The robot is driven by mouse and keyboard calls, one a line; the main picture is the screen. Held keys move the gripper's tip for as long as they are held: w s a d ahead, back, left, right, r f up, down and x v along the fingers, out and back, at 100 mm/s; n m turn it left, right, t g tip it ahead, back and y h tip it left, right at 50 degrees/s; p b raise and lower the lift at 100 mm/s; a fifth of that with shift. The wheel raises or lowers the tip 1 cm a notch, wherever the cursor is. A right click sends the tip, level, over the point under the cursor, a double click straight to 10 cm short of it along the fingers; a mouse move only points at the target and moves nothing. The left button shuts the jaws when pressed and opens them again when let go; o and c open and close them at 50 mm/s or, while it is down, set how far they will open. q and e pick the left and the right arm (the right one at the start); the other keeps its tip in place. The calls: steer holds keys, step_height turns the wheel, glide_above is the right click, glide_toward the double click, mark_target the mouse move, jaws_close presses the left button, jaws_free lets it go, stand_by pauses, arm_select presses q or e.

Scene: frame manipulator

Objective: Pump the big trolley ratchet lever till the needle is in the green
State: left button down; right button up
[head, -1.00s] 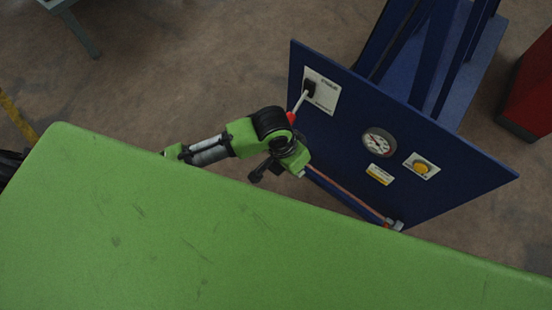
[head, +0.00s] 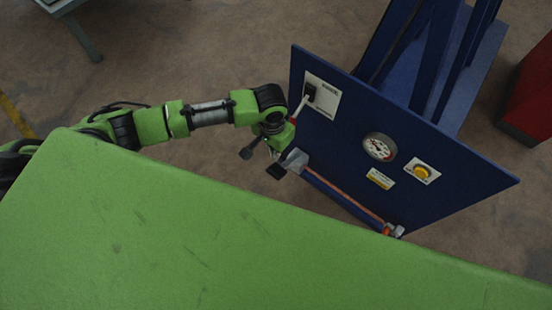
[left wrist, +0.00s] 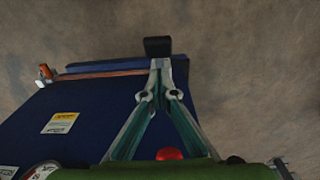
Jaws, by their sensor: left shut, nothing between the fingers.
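The ratchet lever (head: 303,104) is a pale shaft rising from a dark slot on the blue panel (head: 340,140). Its red knob (head: 292,120) is partly hidden by my left gripper's housing. In the left wrist view the red knob (left wrist: 168,153) shows low, near the base of the fingers. My left gripper (head: 277,170) is beside the lever end, its fingers closed together on nothing; the closed tips show in the left wrist view (left wrist: 158,48). The round gauge (head: 379,147) is right of the lever; its needle is too small to read. My right gripper is not in view.
A yellow button (head: 422,172) and yellow label (head: 380,179) are on the panel. A copper-coloured bar (head: 345,196) runs along its lower edge. Blue uprights (head: 435,60) stand behind, and a red cabinet (head: 528,100) is at the right. Bare floor lies left of the panel.

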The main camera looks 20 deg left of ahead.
mark_target(277, 169)
arm_select(q)
steer(key=f, duration=0.9)
steer(key=shift+w+d+f+b, duration=0.1)
steer(key=shift+w+f+b, duration=0.2)
steer(key=shift+b, duration=0.1)
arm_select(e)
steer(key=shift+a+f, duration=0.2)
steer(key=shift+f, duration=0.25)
